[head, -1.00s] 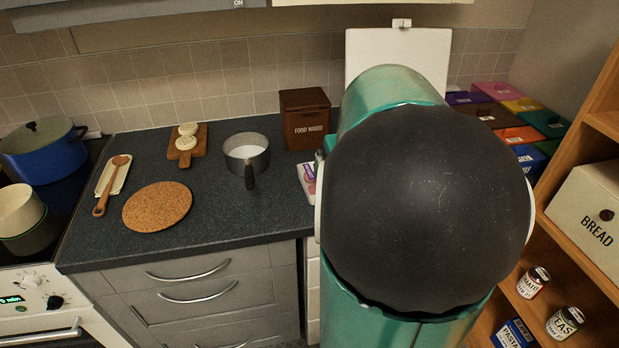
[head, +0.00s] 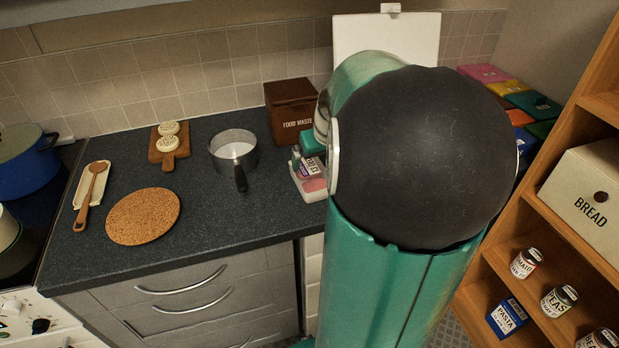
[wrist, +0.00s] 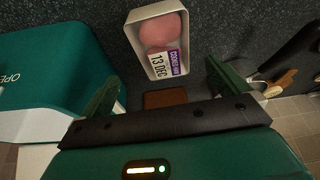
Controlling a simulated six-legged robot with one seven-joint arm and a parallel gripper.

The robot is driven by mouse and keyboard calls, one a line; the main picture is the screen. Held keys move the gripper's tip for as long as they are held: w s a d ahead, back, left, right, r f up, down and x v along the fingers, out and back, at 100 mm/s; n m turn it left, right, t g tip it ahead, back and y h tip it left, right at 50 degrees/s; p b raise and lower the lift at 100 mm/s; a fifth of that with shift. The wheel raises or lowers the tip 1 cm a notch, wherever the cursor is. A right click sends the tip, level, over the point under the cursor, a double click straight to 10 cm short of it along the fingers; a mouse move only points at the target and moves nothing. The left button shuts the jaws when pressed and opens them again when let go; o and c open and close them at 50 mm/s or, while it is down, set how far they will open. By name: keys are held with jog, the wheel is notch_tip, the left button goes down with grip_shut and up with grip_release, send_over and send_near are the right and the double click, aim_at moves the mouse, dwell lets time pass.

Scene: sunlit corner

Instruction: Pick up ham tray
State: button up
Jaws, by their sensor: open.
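The ham tray (head: 314,187) is a small white tray of pink meat with a white and purple label. It lies on the dark counter at the left edge of my arm, which hides part of it in the head view. In the wrist view the ham tray (wrist: 154,60) lies upper centre, and its label reads 13 DEC. My gripper (wrist: 166,86) is open, with one green finger on each side. The tray shows beyond the space between the fingertips, and nothing is held. The fingers are mostly hidden behind my arm in the head view.
A brown food waste bin (head: 291,112) stands behind the tray. A saucepan (head: 233,152) stands to the left, its handle pointing forward. A cork mat (head: 144,216) and a wooden board (head: 169,148) lie farther left. Shelves (head: 556,225) stand at the right.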

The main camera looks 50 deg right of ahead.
aim_at(312, 173)
jog(key=x, duration=0.4)
jog(key=shift+f, duration=0.25)
jog(key=shift+w+f, duration=0.4)
jog(key=x, duration=0.5)
jog(key=shift+a, duration=0.1)
jog(key=shift+r, duration=0.1)
jog(key=c, duration=1.2)
jog(key=shift+r, duration=0.15)
